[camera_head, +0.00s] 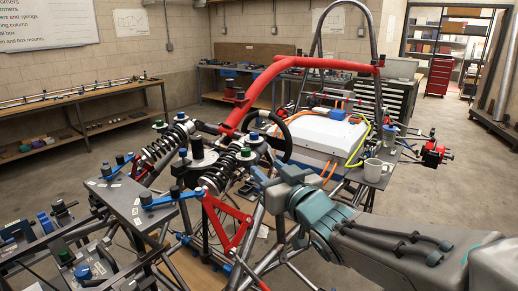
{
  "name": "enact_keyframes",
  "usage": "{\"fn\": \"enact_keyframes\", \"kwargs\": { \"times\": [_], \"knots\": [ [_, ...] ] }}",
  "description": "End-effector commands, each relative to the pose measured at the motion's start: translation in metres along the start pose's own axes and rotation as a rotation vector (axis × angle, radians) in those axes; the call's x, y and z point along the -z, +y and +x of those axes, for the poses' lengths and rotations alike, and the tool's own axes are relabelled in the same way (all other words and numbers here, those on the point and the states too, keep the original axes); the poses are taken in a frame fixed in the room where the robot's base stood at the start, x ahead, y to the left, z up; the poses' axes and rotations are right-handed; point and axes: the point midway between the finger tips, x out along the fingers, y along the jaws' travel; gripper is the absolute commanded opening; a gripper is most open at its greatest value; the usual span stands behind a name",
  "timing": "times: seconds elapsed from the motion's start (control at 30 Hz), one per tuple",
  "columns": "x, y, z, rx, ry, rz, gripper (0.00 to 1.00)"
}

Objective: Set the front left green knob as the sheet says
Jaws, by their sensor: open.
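A green knob (158,123) sits on top of the far-left coil-over damper (165,145). A second green knob (245,153) tops the nearer damper (222,175), with a blue knob close by. Any marks on the knobs are too small to read. One sheet (131,22) with a line drawing hangs on the left wall, and another sheet (328,22) hangs on the back wall; their text is unreadable. My gripper (262,177) is open, just right of and below the nearer green knob in the picture, apart from it as far as I can tell. Its jaws look empty.
The red and dark tube chassis (290,62) fills the middle, with a steering wheel (274,137) and a white box (325,134) behind my gripper. A whiteboard (45,22) hangs top left. The right floor is clear.

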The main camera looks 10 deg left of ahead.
Motion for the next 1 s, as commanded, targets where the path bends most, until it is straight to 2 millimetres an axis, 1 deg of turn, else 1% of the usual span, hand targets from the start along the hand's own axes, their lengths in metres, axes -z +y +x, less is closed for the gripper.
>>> {"fn": "enact_keyframes", "kwargs": {
  "times": [0.6, 0.8, 1.0],
  "knots": [
    [0.0, 0.0, 0.096, -0.001, -0.003, 0.003, 0.43],
    [0.0, 0.0, 0.118, -0.002, -0.003, 0.002, 0.43],
    [-0.001, 0.001, 0.126, -0.002, -0.003, 0.0, 0.43]
  ]
}}
